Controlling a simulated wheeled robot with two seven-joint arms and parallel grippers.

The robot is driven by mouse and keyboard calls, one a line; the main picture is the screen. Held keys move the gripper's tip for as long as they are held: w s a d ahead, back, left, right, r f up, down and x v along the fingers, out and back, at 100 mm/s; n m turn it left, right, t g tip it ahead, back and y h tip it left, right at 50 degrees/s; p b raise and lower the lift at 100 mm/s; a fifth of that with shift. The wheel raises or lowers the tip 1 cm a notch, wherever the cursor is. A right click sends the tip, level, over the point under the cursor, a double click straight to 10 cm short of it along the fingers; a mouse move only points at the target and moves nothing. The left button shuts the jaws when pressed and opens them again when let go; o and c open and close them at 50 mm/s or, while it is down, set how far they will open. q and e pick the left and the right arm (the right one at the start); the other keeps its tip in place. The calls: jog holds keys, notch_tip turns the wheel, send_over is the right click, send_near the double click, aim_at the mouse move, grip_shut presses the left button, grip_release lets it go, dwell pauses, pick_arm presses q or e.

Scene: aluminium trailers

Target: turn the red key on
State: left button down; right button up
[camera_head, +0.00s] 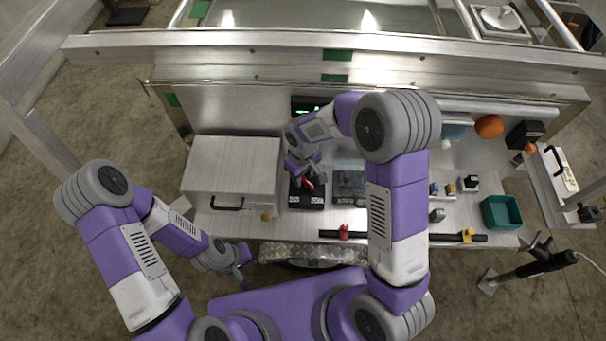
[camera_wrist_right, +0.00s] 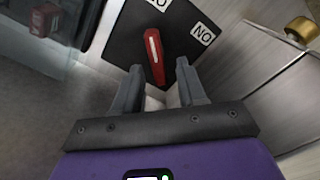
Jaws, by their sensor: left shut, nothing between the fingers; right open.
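The red key (camera_wrist_right: 153,58) is a flat red lever with a pale stripe, on a black plate (camera_wrist_right: 178,22) with white "NO" labels in the right wrist view. In the head view the black box (camera_head: 306,202) sits on the bench, with the red key (camera_head: 308,184) partly hidden by my right gripper. My right gripper (camera_wrist_right: 161,80) is open, its fingertips on either side of the key's near end; I cannot tell whether they touch it. My left gripper (camera_head: 241,276) is shut and empty, low in front of the bench, away from the key.
A metal box with a black handle (camera_head: 229,204) stands left of the black box. A clear-covered unit (camera_head: 349,186) stands close on its right. A dark bar with red and yellow clips (camera_head: 400,236) runs along the front edge. A green bin (camera_head: 502,212) is at the right.

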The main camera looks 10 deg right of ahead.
grip_shut()
